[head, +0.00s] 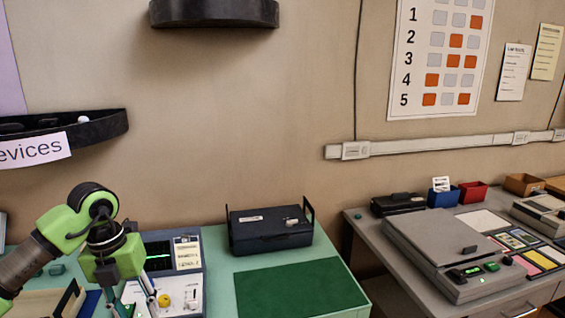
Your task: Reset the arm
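My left arm comes in from the left, green and dark grey, bent down at the wrist. Its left gripper (137,305) points down over the green table at the lower left. Its two thin fingers are spread apart, with nothing seen held between them. The fingertips are near the bottom edge of the picture, in front of a white panel (185,295) with a yellow knob (164,300). Whether they touch the panel cannot be told. My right gripper is not in view.
A device with a dark screen (158,257) stands behind the gripper. A dark case (270,229) and a green mat (300,288) lie to its right on the table. A grey desk with a flat grey device (445,245) stands at the right. A black shelf (95,127) juts from the wall.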

